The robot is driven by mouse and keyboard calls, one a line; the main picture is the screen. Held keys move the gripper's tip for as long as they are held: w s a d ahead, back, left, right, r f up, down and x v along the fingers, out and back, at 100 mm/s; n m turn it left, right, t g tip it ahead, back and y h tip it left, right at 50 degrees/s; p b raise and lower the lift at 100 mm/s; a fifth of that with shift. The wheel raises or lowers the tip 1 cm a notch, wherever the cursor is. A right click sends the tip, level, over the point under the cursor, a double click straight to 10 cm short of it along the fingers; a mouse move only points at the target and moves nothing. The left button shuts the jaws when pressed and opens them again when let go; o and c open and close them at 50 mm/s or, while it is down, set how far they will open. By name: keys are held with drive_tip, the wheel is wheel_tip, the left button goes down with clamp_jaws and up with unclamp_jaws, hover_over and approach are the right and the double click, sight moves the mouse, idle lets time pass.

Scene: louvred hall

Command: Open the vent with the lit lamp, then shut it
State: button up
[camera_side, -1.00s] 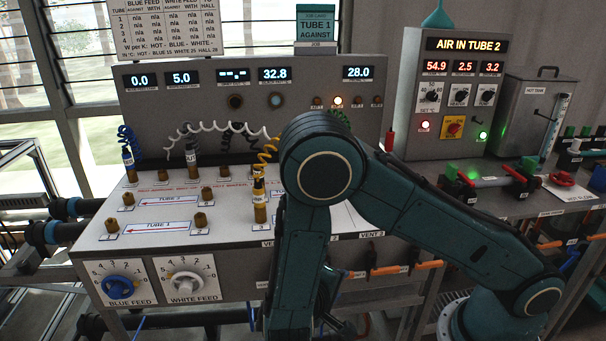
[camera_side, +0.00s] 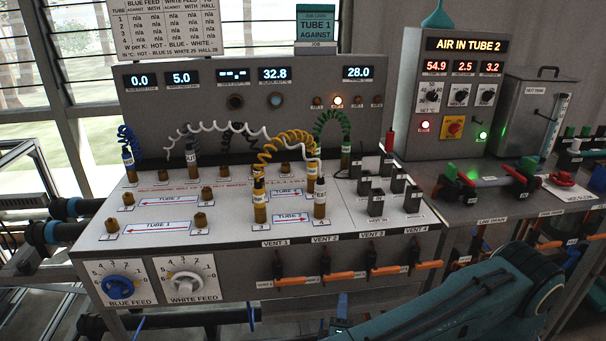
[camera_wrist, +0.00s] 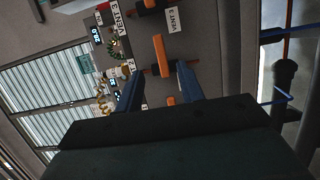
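Several vent levers with orange handles line the console's front: vent 1 (camera_side: 293,281), vent 2 (camera_side: 342,276), vent 3 (camera_side: 389,270) and vent 4 (camera_side: 430,264). All lie roughly level, pointing right. On the back panel's row of small lamps, the second from left glows, the lit lamp (camera_side: 337,101); its tag is too small to read. In the wrist view my gripper (camera_wrist: 158,72) is open, fingers apart, with an orange handle (camera_wrist: 160,52) between and just beyond the tips. The side view hides most of my gripper at the bottom edge.
Coiled leads, yellow (camera_side: 283,143) and green (camera_side: 331,119), stand plugged in on the console top. A red and green valve pipe (camera_side: 490,182) lies on the right bench. A display box (camera_side: 465,70) reads "AIR IN TUBE 2". Neighbouring levers sit close together.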

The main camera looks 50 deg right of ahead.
sight(345, 278)
drive_tip(key=shift+w+d, duration=0.1)
drive_tip(key=shift+d, duration=0.05)
drive_tip(key=shift+x, duration=4.75)
drive_tip(key=shift+c, duration=0.5)
clamp_jaws()
drive_tip(key=shift+o, duration=0.9)
unclamp_jaws()
